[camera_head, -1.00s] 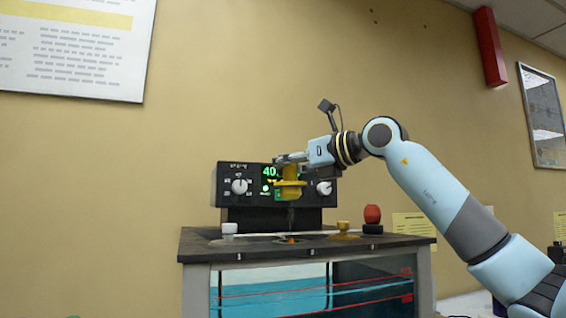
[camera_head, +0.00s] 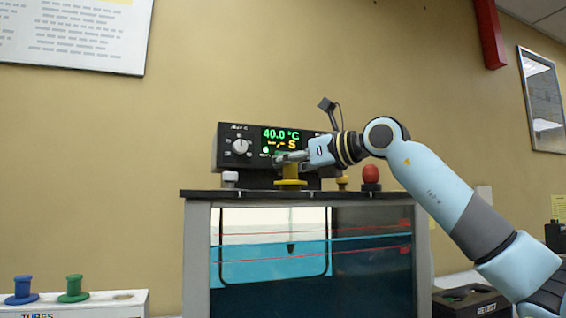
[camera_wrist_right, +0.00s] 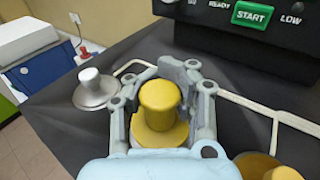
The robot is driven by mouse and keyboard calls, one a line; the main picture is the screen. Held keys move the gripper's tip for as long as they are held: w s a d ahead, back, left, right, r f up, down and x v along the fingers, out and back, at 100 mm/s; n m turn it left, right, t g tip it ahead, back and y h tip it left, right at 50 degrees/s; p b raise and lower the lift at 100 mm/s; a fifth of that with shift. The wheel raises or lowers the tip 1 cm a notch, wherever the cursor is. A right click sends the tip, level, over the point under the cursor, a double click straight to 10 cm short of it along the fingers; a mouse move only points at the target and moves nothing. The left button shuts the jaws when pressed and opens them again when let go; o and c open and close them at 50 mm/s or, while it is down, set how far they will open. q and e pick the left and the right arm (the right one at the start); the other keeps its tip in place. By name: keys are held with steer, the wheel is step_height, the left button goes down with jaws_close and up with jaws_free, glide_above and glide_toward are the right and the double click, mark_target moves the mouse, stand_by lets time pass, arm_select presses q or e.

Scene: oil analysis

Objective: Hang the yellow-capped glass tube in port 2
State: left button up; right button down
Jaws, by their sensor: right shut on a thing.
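The yellow-capped glass tube's yellow cap (camera_head: 290,174) is held in my right gripper (camera_head: 284,157), just above or on the bath's dark lid (camera_head: 215,194). In the right wrist view the cap (camera_wrist_right: 160,98) stands upright between the two fingers (camera_wrist_right: 162,78), its wide flange close to the lid. Whether the flange touches the lid I cannot tell. Through the bath window, a thin dark-tipped piece (camera_head: 291,246) hangs in the blue liquid below the cap. The glass itself is hard to make out. My left gripper is not in view.
A control box (camera_head: 240,147) reading 40.0 °C stands behind the lid. A white plug (camera_wrist_right: 93,86) sits left of the cap and another yellow cap (camera_wrist_right: 280,173) to its right. A red knob (camera_head: 370,174) is farther right. A white tube rack (camera_head: 85,307) with blue and green caps is lower left.

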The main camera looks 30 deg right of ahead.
steer(key=shift+f+b, duration=0.45)
steer(key=shift+f, duration=0.15)
stand_by(0.3)
steer(key=c, duration=1.1)
jaws_free()
steer(key=shift+r, duration=0.1)
step_height(320, 180, up, 10)
steer(key=shift+f, duration=0.1)
